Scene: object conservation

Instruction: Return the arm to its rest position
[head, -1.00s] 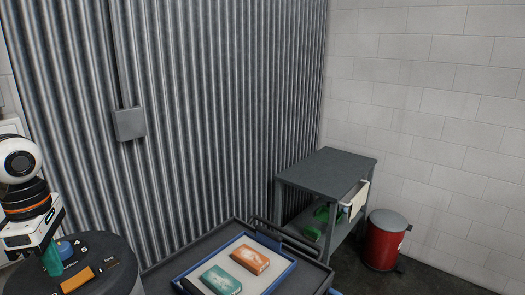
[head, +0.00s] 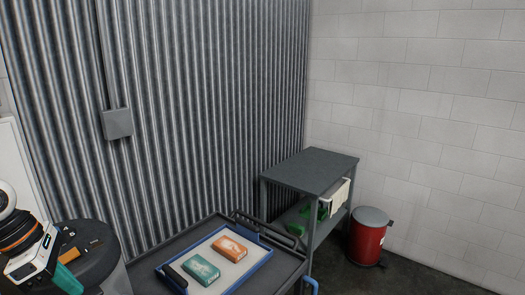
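My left arm comes in at the lower left edge. Its gripper (head: 66,275) has a white and black body and hangs beside and partly in front of a dark round-topped drum (head: 105,262). A teal piece shows at its tip; I cannot tell whether it is a finger or something held, nor whether the gripper is open. The gripper is apart from the tray and its boxes. My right gripper is not in view.
A cart (head: 215,226) bears a blue-rimmed tray (head: 262,262) with an orange box (head: 230,248) and a teal box (head: 201,270). A grey shelf table (head: 310,170) and a red bin (head: 367,240) stand behind. Small black and orange items lie on the drum.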

